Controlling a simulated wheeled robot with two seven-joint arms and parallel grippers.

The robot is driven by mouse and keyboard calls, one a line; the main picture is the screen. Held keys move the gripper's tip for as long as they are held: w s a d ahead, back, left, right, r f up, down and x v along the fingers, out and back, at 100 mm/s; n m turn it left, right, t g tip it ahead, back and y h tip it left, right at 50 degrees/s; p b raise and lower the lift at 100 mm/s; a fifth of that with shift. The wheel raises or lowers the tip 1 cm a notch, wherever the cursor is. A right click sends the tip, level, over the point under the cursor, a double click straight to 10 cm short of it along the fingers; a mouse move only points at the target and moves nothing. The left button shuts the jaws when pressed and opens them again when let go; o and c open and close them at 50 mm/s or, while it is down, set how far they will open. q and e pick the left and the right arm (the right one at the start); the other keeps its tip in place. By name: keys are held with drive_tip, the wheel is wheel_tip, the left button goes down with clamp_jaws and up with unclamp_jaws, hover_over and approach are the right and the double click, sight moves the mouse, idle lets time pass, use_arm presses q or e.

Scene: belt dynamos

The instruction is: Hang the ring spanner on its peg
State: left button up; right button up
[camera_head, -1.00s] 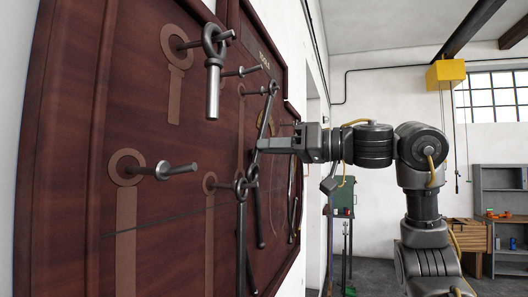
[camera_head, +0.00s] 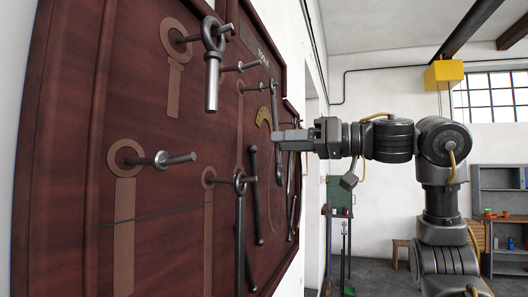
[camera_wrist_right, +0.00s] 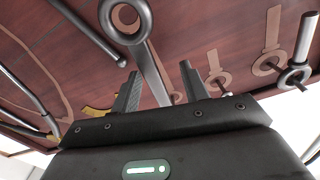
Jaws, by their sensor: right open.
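The ring spanner (camera_head: 275,106) is a long grey bar hanging nearly upright at the board, its top end at the tip of a peg (camera_head: 252,88). In the right wrist view its ring (camera_wrist_right: 146,25) is at the top and its shaft runs down between my fingers; I cannot tell there whether the ring is around the peg. My left gripper is not in view.
The dark red tool board (camera_head: 75,200) fills the left. A short ring-ended tool (camera_head: 212,75) and other long tools (camera_head: 240,225) hang on it. A bare peg (camera_head: 175,160) sticks out at left. A green cabinet (camera_head: 340,195) and grey shelf (camera_head: 500,180) stand further back.

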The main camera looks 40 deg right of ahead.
drive_tip(key=v, duration=0.7)
drive_tip(key=shift+b, duration=0.3)
drive_tip(key=shift+d, duration=0.1)
